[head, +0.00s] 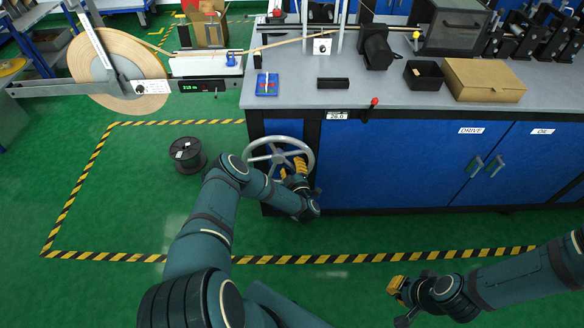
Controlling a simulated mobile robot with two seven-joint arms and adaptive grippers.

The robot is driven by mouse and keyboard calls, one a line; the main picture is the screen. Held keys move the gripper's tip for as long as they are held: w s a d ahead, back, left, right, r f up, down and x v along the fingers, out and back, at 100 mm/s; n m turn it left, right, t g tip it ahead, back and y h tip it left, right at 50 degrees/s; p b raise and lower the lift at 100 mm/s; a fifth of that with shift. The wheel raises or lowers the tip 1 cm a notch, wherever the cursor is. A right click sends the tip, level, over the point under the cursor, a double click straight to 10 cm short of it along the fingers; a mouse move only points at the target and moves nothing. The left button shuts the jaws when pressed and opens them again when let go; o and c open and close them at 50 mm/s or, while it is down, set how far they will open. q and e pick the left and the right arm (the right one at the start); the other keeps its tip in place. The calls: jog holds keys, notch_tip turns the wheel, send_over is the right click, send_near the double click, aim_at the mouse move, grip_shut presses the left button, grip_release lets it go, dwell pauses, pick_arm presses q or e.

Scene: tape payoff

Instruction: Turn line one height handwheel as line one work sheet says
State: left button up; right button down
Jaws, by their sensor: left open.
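The grey spoked handwheel (251,157) is on the front left of the blue cabinet, below the worktop. My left gripper (299,168) is at the right part of the wheel, its yellow finger pads by the rim and spokes. It is open, and I cannot tell whether it touches the wheel. My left wrist and forearm hide the wheel's lower part. A label reading 26.0 (336,115) is on the worktop's front edge. I cannot make out which sheet is the work sheet. My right gripper (397,288) is low at the right, away from the wheel, its opening unclear.
A large tape roll (118,68) on an arm and a green-lit display (203,86) are at the left. A black spool (187,155) stands on the floor. The worktop (300,98) carries a blue item (267,84) and cardboard box (484,80). Striped tape marks the floor.

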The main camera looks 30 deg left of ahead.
pick_arm(q)
jog(key=shift+o, duration=0.2)
jog(key=shift+w+a, duration=0.1)
jog(key=shift+a, duration=0.05)
grip_shut()
